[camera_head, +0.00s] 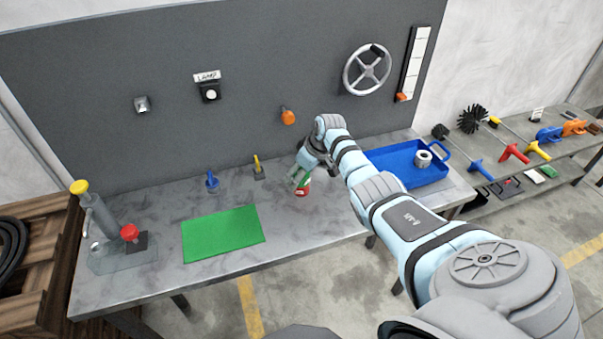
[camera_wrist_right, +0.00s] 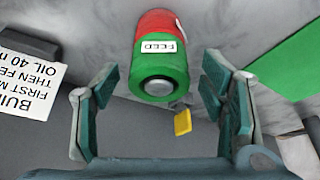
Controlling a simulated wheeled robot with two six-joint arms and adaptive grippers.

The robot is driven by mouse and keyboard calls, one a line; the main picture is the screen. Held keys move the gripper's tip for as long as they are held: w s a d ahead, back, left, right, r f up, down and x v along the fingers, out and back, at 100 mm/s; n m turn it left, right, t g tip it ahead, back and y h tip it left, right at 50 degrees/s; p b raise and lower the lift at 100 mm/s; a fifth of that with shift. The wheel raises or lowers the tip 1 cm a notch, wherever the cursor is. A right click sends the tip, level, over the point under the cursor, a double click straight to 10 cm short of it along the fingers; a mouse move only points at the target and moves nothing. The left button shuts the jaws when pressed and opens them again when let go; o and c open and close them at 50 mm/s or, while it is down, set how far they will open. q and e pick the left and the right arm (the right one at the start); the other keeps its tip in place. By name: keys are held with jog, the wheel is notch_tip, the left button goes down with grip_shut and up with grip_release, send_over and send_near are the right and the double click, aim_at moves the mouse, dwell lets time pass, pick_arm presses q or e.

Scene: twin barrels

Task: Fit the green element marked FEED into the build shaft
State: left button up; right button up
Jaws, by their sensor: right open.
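The green element marked FEED (camera_wrist_right: 160,75) has a red part at its far end, a white FEED label and a metal centre in its near face. It sits between the spread fingers of my right gripper (camera_head: 297,178) in the wrist view, with gaps to both sides. In the head view, the element (camera_head: 303,188) shows as a small green and red cylinder at the workbench, just below the gripper and partly covered by it. My right gripper is open. My left gripper is not in view. I cannot make out the build shaft.
The bench (camera_head: 160,270) carries a green mat (camera_head: 222,233), a blue tray (camera_head: 400,181) with a metal ring (camera_head: 423,159), and blue (camera_head: 212,182) and yellow (camera_head: 258,168) levers. A handwheel (camera_head: 367,70) is on the back panel. A printed sheet (camera_wrist_right: 25,88) shows in the wrist view.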

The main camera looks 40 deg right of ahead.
jog(key=v, duration=1.2)
